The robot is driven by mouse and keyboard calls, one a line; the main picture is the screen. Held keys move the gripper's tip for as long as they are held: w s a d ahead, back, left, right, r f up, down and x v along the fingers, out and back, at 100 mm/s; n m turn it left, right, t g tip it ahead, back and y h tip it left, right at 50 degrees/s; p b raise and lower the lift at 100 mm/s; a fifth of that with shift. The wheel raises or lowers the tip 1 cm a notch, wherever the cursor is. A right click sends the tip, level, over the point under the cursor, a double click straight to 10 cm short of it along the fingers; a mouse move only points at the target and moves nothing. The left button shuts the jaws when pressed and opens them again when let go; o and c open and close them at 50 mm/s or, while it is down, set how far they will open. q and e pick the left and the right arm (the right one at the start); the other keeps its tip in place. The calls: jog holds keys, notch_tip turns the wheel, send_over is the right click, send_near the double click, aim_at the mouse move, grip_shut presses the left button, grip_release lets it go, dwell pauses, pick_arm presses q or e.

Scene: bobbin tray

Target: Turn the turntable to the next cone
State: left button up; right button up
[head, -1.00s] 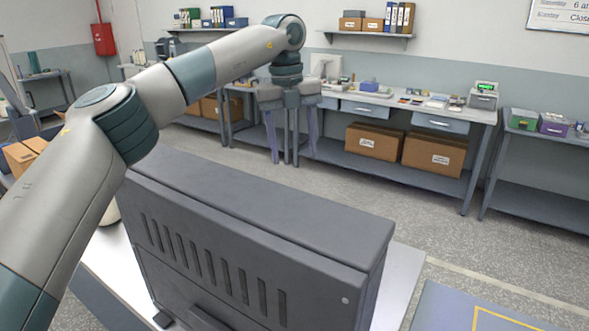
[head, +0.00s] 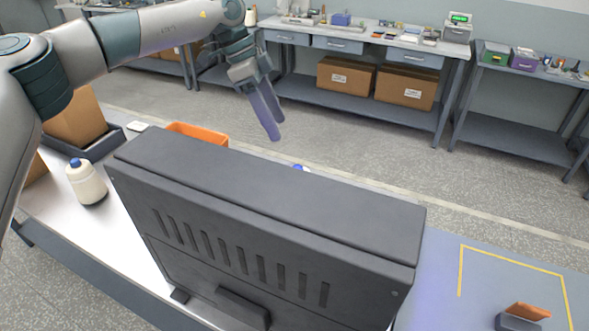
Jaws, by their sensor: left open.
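No turntable shows clearly. A large dark grey slotted housing (head: 270,205) stands on the table and hides what lies behind it. A cream, bottle-shaped piece with a blue top (head: 87,184) stands upright on the table left of the housing; I cannot tell whether it is a cone. A small blue and white thing (head: 299,168) just shows over the housing's back edge, mostly hidden. My left gripper (head: 278,131) is open and empty, fingers pointing down, above and beyond the housing, apart from everything. My right gripper is not in view.
An orange bin (head: 198,133) shows behind the housing at left. A cardboard box (head: 76,118) sits in a dark tray at far left. A blue surface with a yellow outline (head: 510,251) is at right, with a small dark and orange holder (head: 524,317) near its front. Workbenches stand beyond.

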pick_arm(q)
jog(key=p+x, duration=0.7)
jog(key=x, duration=0.9)
jog(key=shift+s+d+p, duration=0.1)
jog(key=shift+d+p, duration=0.15)
jog(key=shift+p, duration=0.15)
jog(key=shift+d+f, duration=0.2)
jog(key=shift+f, duration=0.35)
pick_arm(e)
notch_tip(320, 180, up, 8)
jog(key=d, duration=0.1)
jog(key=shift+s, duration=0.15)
pick_arm(q)
jog(key=shift+c, duration=0.2)
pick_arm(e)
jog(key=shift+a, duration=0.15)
